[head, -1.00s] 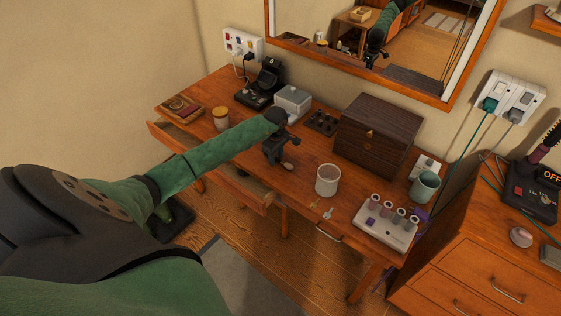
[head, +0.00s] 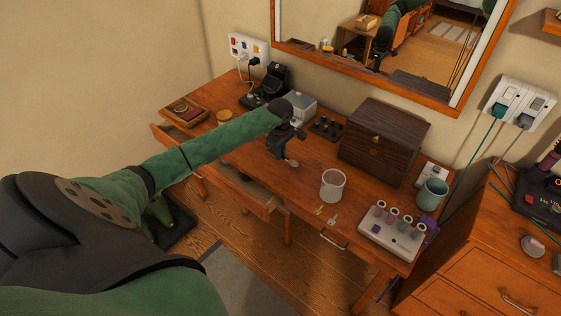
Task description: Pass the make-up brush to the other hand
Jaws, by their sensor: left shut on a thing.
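My left gripper (head: 284,148) is over the middle of the wooden dressing table, between the grey box and the white cup. It is shut on a slim thing, most likely the make-up brush (head: 292,163), whose small pale end shows just below the fingers. The rest of the brush is hidden by the gripper. I cannot tell whether the brush touches the table top. My right gripper is not in view.
A white cup (head: 333,185) stands right of the gripper, with small keys (head: 333,219) in front. A dark wooden chest (head: 384,140), a grey box (head: 299,107) and a rack of vials (head: 391,231) stand nearby. An open drawer (head: 247,198) juts out in front.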

